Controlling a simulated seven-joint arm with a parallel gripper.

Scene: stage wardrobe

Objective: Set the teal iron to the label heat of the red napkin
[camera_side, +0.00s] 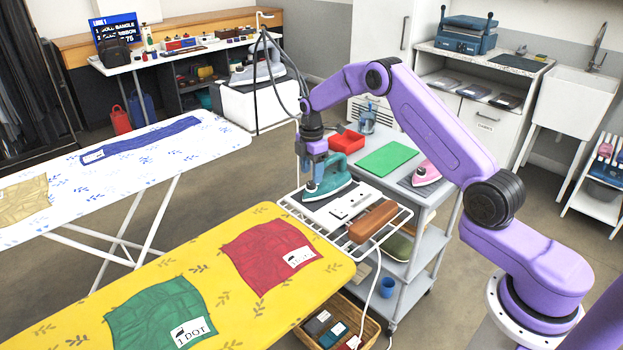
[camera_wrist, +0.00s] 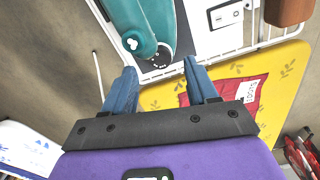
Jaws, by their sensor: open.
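The teal iron (camera_side: 328,178) rests on a dark pad on the white wire rack (camera_side: 384,237) at the end of the yellow ironing board. In the wrist view the teal iron (camera_wrist: 143,30) shows a dark round dial (camera_wrist: 160,56) with a pale knob beside it. The red napkin (camera_side: 268,252) lies flat on the yellow board, with a white label (camera_side: 299,257) on it. My gripper (camera_side: 313,182) is over the iron's near side. In the wrist view my gripper (camera_wrist: 160,70) is open, its blue fingers either side of the dial, with nothing held.
A green napkin (camera_side: 160,315) with a label reading 1 DOT lies on the yellow board (camera_side: 215,265). A brown block (camera_side: 373,221) and a white plate (camera_side: 348,206) sit on the rack beside the iron. A grey cart (camera_side: 425,210) holds a pink iron (camera_side: 427,173).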

